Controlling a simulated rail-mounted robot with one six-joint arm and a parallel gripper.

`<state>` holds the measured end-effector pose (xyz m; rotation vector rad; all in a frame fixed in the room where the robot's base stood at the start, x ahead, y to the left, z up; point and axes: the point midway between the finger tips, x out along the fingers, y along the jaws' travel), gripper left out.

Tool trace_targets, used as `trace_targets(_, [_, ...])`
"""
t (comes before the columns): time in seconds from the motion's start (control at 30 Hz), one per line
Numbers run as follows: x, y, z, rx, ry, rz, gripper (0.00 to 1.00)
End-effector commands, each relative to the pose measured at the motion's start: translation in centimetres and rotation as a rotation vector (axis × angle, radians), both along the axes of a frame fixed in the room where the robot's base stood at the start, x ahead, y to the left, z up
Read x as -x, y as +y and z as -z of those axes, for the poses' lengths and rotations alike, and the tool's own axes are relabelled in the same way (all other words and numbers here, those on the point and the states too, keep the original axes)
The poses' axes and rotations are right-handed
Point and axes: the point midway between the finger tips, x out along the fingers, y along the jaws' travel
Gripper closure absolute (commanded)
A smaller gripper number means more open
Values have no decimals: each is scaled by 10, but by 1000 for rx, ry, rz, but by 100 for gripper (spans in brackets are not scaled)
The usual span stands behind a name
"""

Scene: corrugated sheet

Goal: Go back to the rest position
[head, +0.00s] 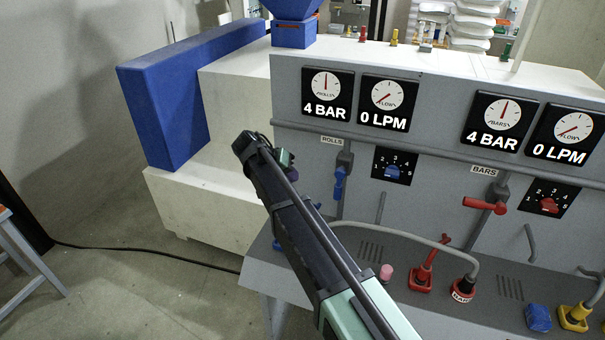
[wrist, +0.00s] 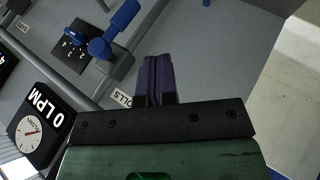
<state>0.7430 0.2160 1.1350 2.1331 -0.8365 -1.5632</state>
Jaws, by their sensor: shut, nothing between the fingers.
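My gripper (wrist: 157,78) shows in the wrist view as two purple fingers pressed together, with nothing between them. It is in front of the grey panel, near the ROLLS label (wrist: 122,98). A blue lever (wrist: 113,35) lies beyond the fingertips, apart from them in the picture.
The grey panel (head: 440,100) carries gauges, a blue ROLLS lever (head: 340,183) and a red BARS lever (head: 485,205). A grey hose and a red connector (head: 421,277) are on the lower ledge. A blue block (head: 165,105) stands left.

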Motion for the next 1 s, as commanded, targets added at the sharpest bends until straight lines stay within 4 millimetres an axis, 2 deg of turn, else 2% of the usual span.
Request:
trace_targets(0.37, [0,1,1,0,0,0,100])
trace_targets(0.47, [1,2,2,-2,44,-51,100])
trace_targets(0.53, [35,1,14,-80,151,-159,100])
trace_targets(0.57, [56,-8,21,-124,195,-199,100])
trace_targets(0.67, [128,-62,48,-302,313,-288,100])
trace_targets(0.7, [159,-86,57,-378,341,-308,100])
trace_targets(0.8, [229,-138,74,-554,358,-318,100])
trace_targets(0.9, [277,-177,84,-670,329,-260,100])
trace_targets(1.0, [292,-206,89,-695,301,-189,100])
